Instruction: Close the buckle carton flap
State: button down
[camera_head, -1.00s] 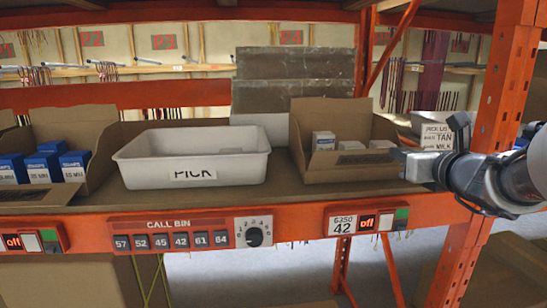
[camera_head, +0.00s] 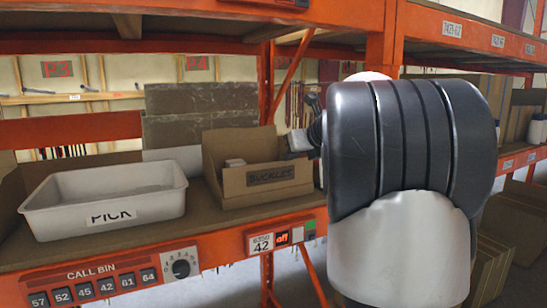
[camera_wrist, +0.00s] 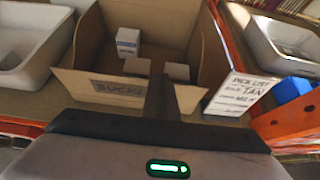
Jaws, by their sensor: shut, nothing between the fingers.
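The buckle carton (camera_head: 240,143) stands on the shelf right of the white bin. My gripper (camera_head: 293,150) is shut and empty at the carton's right side in the head view, mostly hidden by my arm. In the wrist view my dark fingers (camera_wrist: 158,90) overlap the right part of the flap. I cannot tell whether they touch it.
The white PICK bin (camera_head: 60,207) is left of the carton. A pick list card (camera_wrist: 238,93) and a blue item (camera_wrist: 290,90) are to the right in the wrist view. An orange rack post (camera_head: 382,50) rises behind my arm.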

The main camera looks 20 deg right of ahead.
jog(key=shift+w+g, duration=1)
jog(key=shift+f, duration=0.1)
jog(key=w+r+v, duration=0.1)
jog(key=v, duration=1.7)
jog(key=shift+r, duration=0.15)
